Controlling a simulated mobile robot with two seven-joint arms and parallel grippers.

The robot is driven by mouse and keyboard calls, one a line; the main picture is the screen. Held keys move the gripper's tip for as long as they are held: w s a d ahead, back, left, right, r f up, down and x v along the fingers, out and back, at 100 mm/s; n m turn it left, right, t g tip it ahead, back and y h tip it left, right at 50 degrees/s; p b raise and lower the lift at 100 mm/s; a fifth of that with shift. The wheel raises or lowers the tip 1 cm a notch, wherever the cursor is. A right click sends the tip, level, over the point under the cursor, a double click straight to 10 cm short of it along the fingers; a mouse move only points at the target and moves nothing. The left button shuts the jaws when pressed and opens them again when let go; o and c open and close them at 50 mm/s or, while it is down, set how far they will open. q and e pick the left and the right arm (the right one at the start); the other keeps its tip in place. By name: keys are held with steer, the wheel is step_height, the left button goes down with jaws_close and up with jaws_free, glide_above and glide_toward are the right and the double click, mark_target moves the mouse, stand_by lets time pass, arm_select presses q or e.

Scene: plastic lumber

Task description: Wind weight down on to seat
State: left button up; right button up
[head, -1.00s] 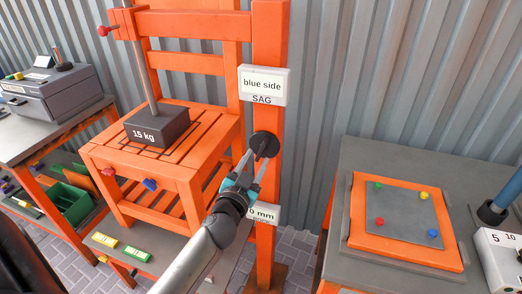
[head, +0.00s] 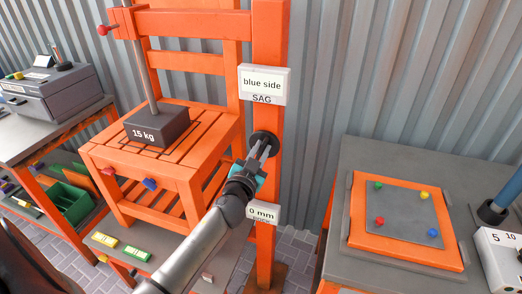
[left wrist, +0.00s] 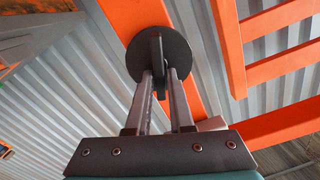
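The dark 15 kg weight (head: 157,127) hangs on a grey rod (head: 146,75) at the orange chair's slatted seat (head: 190,153). It is over a dark outline on the seat; I cannot tell whether it touches. A black round knob (head: 262,146) with a raised bar is on the orange post (head: 268,40). My left gripper (head: 262,150) is at this knob. In the left wrist view, its two fingers (left wrist: 161,76) lie on either side of the knob's bar (left wrist: 157,52), closed against it. My right gripper is not in view.
A sign reading "blue side SAG" (head: 263,85) is above the knob, and a "0 mm" sign (head: 263,214) is below. A grey table (head: 350,267) with an orange-framed panel (head: 360,215) stands right. A bench (head: 50,130) with a grey box (head: 50,90) stands left.

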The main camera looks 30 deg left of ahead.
arm_select(q)
jaws_close()
steer(key=shift+m, duration=0.5)
steer(key=shift+o, duration=2.2)
jaws_free()
steer(key=shift+s, duration=0.1)
steer(key=v, duration=1.5)
steer(key=shift+b, duration=0.3)
